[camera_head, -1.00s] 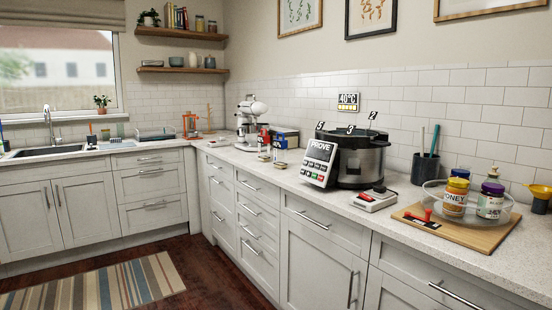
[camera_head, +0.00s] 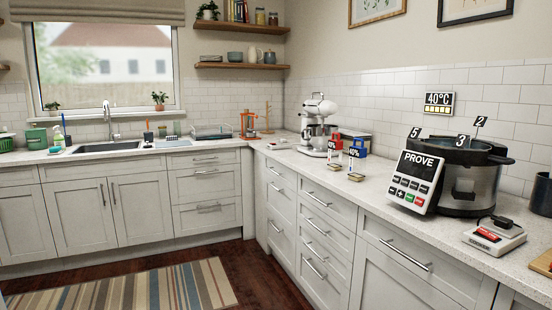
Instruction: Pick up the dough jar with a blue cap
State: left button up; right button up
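No jar that I can clearly make out as a dough jar with a blue cap is in view. A small blue item (camera_head: 361,141) stands on the right counter behind a tag reading 40%; it is too small to tell what it is. A red item (camera_head: 335,143) stands beside it with a similar tag. A dark and steel pot (camera_head: 474,182) stands further right with number tags 5, 3 and 2 at its top; its inside is hidden. Neither of my grippers is in view.
A PROVE panel (camera_head: 415,180) leans before the pot. A COOKER switch box (camera_head: 494,236) sits to its right, and a dark cup (camera_head: 541,194) at the right edge. A stand mixer (camera_head: 318,125) is further back. The counter between mixer and panel is mostly clear. A striped rug (camera_head: 140,290) lies on the floor.

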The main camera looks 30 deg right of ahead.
aim_at(358, 154)
jog(key=u, duration=0.15)
jog(key=i, duration=1.2)
jog(key=z, duration=0.35)
